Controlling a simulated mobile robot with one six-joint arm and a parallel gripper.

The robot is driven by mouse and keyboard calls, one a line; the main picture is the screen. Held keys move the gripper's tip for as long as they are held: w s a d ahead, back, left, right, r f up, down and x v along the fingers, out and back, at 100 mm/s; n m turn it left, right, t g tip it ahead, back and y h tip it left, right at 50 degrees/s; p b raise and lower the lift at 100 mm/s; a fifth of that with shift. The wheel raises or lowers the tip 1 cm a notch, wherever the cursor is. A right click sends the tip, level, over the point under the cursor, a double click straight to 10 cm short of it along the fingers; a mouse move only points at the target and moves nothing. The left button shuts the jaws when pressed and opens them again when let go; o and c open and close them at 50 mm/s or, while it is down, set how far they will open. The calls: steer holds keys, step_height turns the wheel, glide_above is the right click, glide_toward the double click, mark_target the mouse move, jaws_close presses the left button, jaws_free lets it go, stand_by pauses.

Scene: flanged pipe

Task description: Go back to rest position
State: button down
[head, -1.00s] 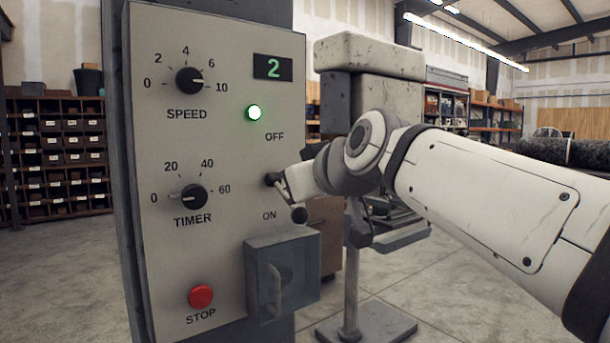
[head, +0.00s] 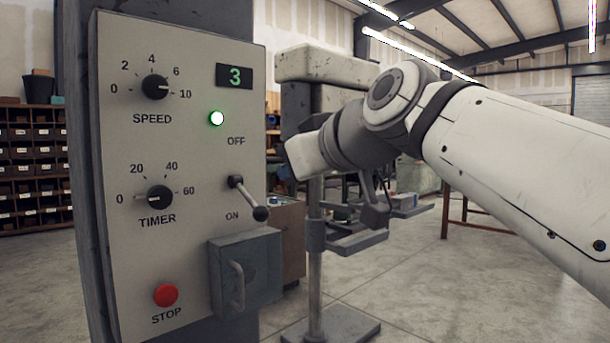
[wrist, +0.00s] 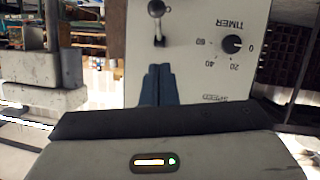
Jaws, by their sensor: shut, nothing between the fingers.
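The grey control panel (head: 190,70) stands at the left in the head view. Its switch lever (head: 248,198) slants down toward ON, and its green lamp (head: 216,118) is lit. The display (head: 235,77) reads 3. In the wrist view the panel is upside down, with the lever (wrist: 157,22) and the timer knob (wrist: 232,44). My gripper (wrist: 159,68) is shut and empty, its two blue-grey fingers side by side in front of the panel. In the head view its white body (head: 303,157) is right of the panel, apart from the lever; the fingers cannot be made out.
The panel also has a speed knob (head: 155,87), a red stop button (head: 166,295) and a grey box with a handle (head: 247,272). A grey machine on a post (head: 315,270) stands behind my arm. Drawer shelves (head: 35,170) are at the far left. Open concrete floor lies at the right.

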steer(key=s+d+f+m+g+h+p, duration=0.1)
steer(key=d+f+m+g+h+p, duration=0.3)
steer(key=d+f+p, duration=0.75)
steer(key=s+d+f+m+g+h+p, duration=0.4)
steer(key=s+d+f+p, duration=0.4)
steer(key=s+p, duration=0.4)
steer(key=shift+s+f+m+h, duration=0.3)
steer(key=shift+m+h, duration=0.2)
steer(key=shift+m, duration=0.4)
